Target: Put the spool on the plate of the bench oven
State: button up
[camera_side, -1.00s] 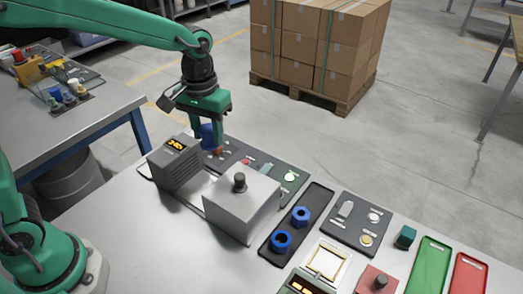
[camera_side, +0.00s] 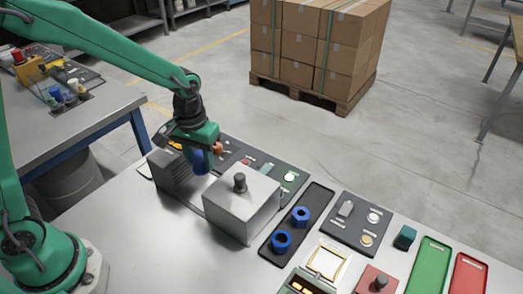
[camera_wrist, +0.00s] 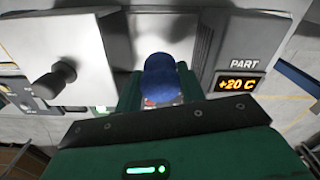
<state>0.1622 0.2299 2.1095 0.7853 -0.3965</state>
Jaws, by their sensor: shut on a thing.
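The blue spool (camera_side: 199,162) is between the fingers of my gripper (camera_side: 203,158), which is shut on it. In the side view the spool hangs at the gap between a dark grey display unit (camera_side: 168,178) and a light grey hood box (camera_side: 235,212) with a black knob. In the wrist view the rounded blue top of the spool (camera_wrist: 160,78) shows between my green fingers, with the hood (camera_wrist: 62,55) at left and the display unit (camera_wrist: 236,60) reading "PART +20 C" at right. A pale flat surface shows between them. The spool's underside and its height above that surface are hidden.
A black tray (camera_side: 268,249) with two blue pieces stands right of the hood. Dark panels (camera_side: 340,237) with buttons lie behind and right. A yellow-edged frame (camera_side: 326,262), a red block (camera_side: 375,280), and green and red trays (camera_side: 428,270) fill the right side. The front bench is clear.

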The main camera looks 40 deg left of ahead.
jog(key=shift+f, duration=0.15)
jog(key=shift+f, duration=3.25)
jog(key=shift+f, duration=0.6)
jog(key=o, duration=1.1)
jog(key=shift+r, duration=3.9)
jog(key=shift+s+r, duration=0.1)
